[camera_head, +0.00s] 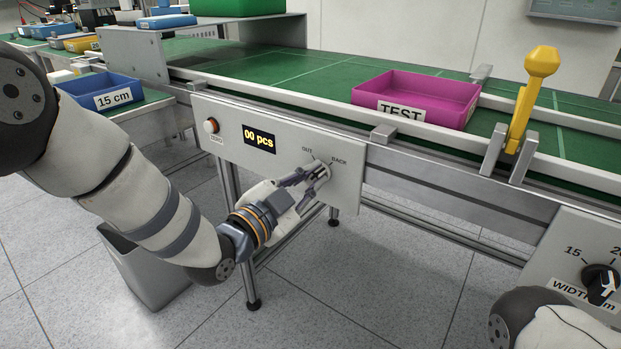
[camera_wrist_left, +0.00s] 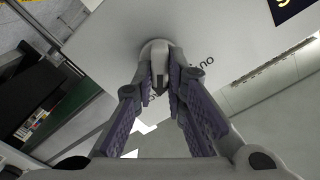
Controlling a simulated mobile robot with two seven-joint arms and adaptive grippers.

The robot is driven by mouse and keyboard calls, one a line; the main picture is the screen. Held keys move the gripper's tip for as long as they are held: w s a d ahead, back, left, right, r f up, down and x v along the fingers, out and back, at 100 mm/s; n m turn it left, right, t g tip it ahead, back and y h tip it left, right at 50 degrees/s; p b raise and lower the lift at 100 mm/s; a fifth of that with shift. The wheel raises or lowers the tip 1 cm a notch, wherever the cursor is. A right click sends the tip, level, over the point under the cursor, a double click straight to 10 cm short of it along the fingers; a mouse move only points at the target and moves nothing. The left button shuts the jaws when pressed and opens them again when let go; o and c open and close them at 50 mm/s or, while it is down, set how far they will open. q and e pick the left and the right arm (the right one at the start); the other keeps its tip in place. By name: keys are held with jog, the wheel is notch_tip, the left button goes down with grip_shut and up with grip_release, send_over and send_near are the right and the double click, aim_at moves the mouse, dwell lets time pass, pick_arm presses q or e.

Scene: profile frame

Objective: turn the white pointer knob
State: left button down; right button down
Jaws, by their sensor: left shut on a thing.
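The white pointer knob (camera_wrist_left: 154,50) sits on the light grey panel (camera_head: 284,151), near the printed words OUT and BACK. In the head view my gripper's fingers mostly cover it, so where its pointer stands is hard to tell. My left gripper (camera_head: 312,174) reaches up to the panel from the lower left. In the left wrist view the fingers of the left gripper (camera_wrist_left: 160,88) lie on both sides of the knob, shut on it. My right gripper is out of view; only part of my right arm shows at the bottom right.
The panel also carries a lit display (camera_head: 259,139) and a white button (camera_head: 211,126). Above is a green conveyor with a magenta TEST tray (camera_head: 418,95) and a yellow lever (camera_head: 525,102). A black WIDTH knob (camera_head: 600,281) is at right, a grey bin (camera_head: 150,269) below left.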

pick_arm(q)
jog(key=n, duration=0.1)
jog(key=n+p, duration=0.1)
jog(key=n, duration=0.1)
jog(key=shift+w+a+r+n, duration=0.1)
jog(key=shift+r+n, duration=0.1)
jog(key=shift+n, duration=0.1)
jog(key=n+p, duration=0.1)
jog(key=n, duration=0.3)
jog(key=shift+a+f+n, duration=0.1)
jog(key=shift+n, duration=0.2)
jog(key=n, duration=0.3)
jog(key=shift+w+a+f+n+p, duration=0.1)
jog(key=shift+n+p, duration=0.2)
jog(key=shift+n, duration=1.6)
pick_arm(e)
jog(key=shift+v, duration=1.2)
pick_arm(q)
jog(key=shift+n, duration=0.3)
jog(key=c, duration=1.6)
grip_release()
